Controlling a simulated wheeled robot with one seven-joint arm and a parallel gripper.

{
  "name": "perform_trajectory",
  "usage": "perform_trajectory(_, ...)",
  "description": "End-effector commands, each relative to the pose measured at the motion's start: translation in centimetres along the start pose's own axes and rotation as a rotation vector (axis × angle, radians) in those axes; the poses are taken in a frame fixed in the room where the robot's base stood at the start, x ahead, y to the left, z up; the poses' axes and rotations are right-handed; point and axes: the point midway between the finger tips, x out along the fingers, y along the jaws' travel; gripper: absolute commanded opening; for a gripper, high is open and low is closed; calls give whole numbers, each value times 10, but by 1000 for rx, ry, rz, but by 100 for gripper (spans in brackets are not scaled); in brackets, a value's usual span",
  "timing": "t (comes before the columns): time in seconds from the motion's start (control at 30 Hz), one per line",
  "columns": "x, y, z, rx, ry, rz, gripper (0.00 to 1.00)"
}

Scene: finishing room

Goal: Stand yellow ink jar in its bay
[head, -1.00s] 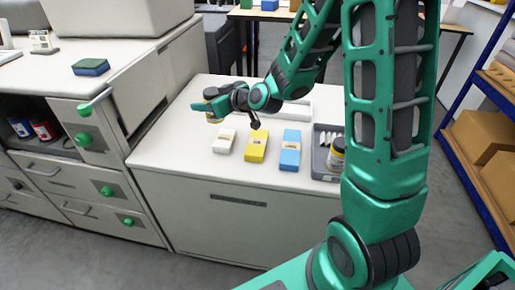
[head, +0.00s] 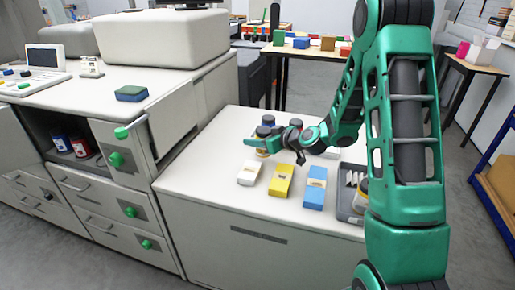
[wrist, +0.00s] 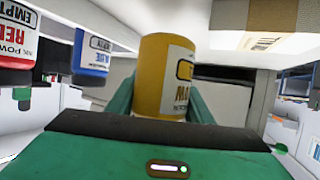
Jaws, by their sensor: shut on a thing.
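The yellow ink jar (wrist: 165,80) is between the green fingers of my gripper (wrist: 160,105) in the wrist view, with lettering on its pale label. In the head view my gripper (head: 258,145) is above the back left of the white counter, behind the small boxes. The held jar (head: 262,153) shows there only in part. An open compartment (head: 72,117) in the machine at left holds a blue jar (head: 60,143) and a red jar (head: 81,148). The wrist view also shows a red jar (wrist: 14,40) and a blue jar (wrist: 92,55) at left.
White (head: 249,173), yellow (head: 281,181) and blue (head: 315,188) boxes lie along the counter (head: 200,180). A green-handled door (head: 125,150) stands beside the compartment.

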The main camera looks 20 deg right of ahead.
Motion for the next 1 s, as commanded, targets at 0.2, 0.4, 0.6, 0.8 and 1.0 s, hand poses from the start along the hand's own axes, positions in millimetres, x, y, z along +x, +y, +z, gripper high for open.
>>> perform_trajectory(0.2,10,0,24,3,-2,-1,14)
perform_trajectory(0.4,14,-1,34,0,1,1,14)
perform_trajectory(0.6,15,-1,34,0,1,0,14)
perform_trajectory(0.8,15,-1,36,0,-1,0,66)
perform_trajectory(1.0,15,-1,36,0,-1,0,66)
